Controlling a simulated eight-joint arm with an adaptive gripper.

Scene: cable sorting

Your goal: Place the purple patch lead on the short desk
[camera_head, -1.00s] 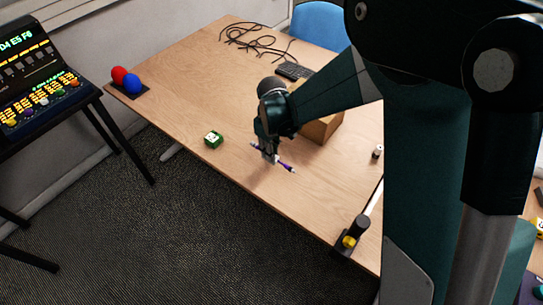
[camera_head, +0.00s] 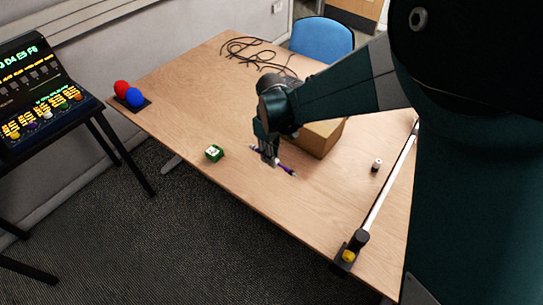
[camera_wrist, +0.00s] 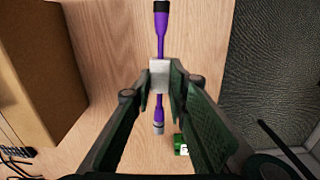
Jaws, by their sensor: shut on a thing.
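The purple patch lead (camera_head: 287,170) is a short straight stick with a dark end and a pale end. It lies across my gripper (camera_head: 269,158), over the front part of the wooden table (camera_head: 230,95). In the wrist view my gripper (camera_wrist: 160,78) is shut on the middle of the purple patch lead (camera_wrist: 161,38), around a pale block there. The lead's two ends stick out on either side of the fingers. The size of any gap between lead and tabletop is hard to tell.
A green cube (camera_head: 214,153) lies left of my gripper. A cardboard box (camera_head: 322,138) stands close on the right. Dark cables (camera_head: 255,50) lie at the back. A small cylinder (camera_head: 376,165) and a long bar (camera_head: 390,180) are on the right. A black stand (camera_head: 100,113) with a lit panel is left.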

